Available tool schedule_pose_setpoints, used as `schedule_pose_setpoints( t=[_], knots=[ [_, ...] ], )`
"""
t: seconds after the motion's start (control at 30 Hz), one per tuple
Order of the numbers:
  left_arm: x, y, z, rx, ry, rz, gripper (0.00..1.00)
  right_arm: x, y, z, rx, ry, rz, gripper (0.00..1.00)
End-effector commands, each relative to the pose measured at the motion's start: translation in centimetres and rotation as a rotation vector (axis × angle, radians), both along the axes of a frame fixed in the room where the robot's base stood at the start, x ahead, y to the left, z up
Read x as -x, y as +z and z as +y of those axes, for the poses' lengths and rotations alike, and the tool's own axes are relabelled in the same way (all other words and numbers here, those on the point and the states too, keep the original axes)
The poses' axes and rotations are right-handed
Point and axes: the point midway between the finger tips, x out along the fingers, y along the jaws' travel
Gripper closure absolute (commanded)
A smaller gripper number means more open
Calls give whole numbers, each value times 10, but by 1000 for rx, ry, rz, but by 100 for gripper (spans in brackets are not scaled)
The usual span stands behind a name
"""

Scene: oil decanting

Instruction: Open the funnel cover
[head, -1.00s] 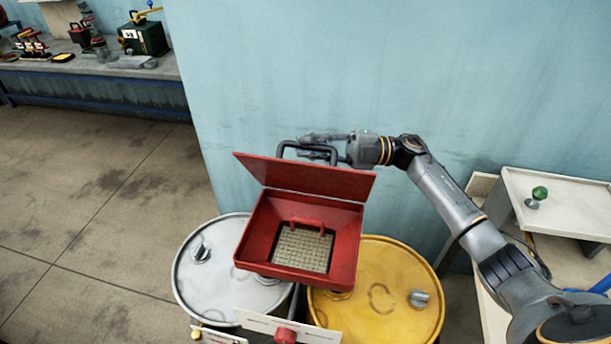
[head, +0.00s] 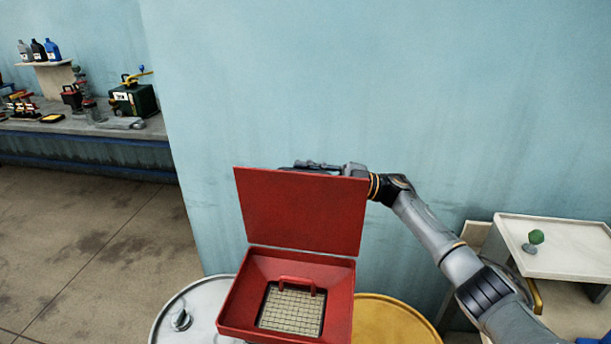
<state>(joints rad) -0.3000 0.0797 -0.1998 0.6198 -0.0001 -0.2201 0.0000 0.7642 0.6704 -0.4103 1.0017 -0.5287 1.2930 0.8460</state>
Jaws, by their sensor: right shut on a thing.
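The red funnel (head: 338,300) sits above the drums at the bottom centre, with a mesh screen (head: 291,308) and a small red handle inside. Its red cover (head: 302,210) stands raised at the back edge, close to upright, with its inner face towards me. My right gripper (head: 305,167) is behind the cover's top edge, mostly hidden by it. It is shut, apparently on the cover's dark handle, which the cover hides now. My left gripper is not in view.
A silver drum (head: 169,311) is at lower left and a yellow drum (head: 395,325) at lower right. A pale blue wall (head: 420,80) rises close behind. A white cart (head: 565,250) stands at right. A workbench (head: 80,130) with tools is at far left.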

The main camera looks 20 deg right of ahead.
Motion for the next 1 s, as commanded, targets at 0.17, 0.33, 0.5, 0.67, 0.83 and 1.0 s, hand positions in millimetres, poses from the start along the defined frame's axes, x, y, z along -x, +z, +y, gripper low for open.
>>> schedule_pose_setpoints(
  t=[0.17,0.33,0.5,0.67,0.83,1.0],
  knots=[
    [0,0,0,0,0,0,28,0,1,0,-1,-2,-1,100],
    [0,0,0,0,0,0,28,0,0,0,0,-1,-1,64],
    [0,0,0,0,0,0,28,0,0,0,0,0,-1,64],
    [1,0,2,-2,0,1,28,0,-1,-1,1,-1,0,64],
    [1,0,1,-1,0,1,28,6,-6,-19,2,-3,2,64],
    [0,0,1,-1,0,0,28,17,-17,-52,2,-6,3,64]
  ],
)
